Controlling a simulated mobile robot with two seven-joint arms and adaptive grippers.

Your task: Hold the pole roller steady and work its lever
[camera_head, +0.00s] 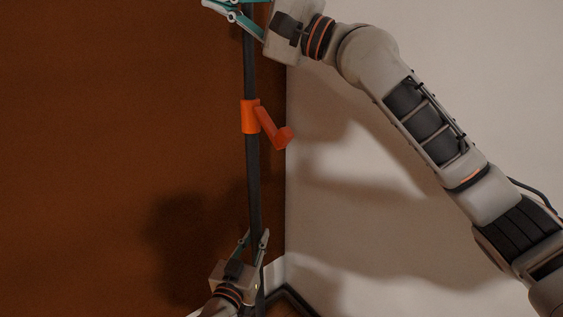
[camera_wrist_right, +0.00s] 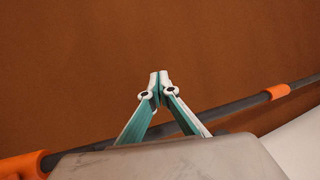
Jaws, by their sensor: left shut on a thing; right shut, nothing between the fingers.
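The pole roller's long dark pole (camera_head: 250,180) stands upright in the head view. An orange collar (camera_head: 250,117) with an orange lever (camera_head: 272,131) sits partway up it; the lever slants down to the right. My left gripper (camera_head: 252,238) is low on the pole, with a finger on either side, shut on it. My right gripper (camera_head: 214,4) is at the top edge, well above the lever and partly cut off. Its teal fingers cross the pole's upper part. In the right wrist view its fingertips (camera_wrist_right: 159,76) meet, empty, and the pole (camera_wrist_right: 225,110) runs slanting beyond them.
A brown panel (camera_head: 110,120) stands behind the pole on the left, and a pale wall (camera_head: 480,70) is on the right. A dark strip (camera_head: 296,301) lies along the floor corner by the pole's lower part. Space around the lever looks free.

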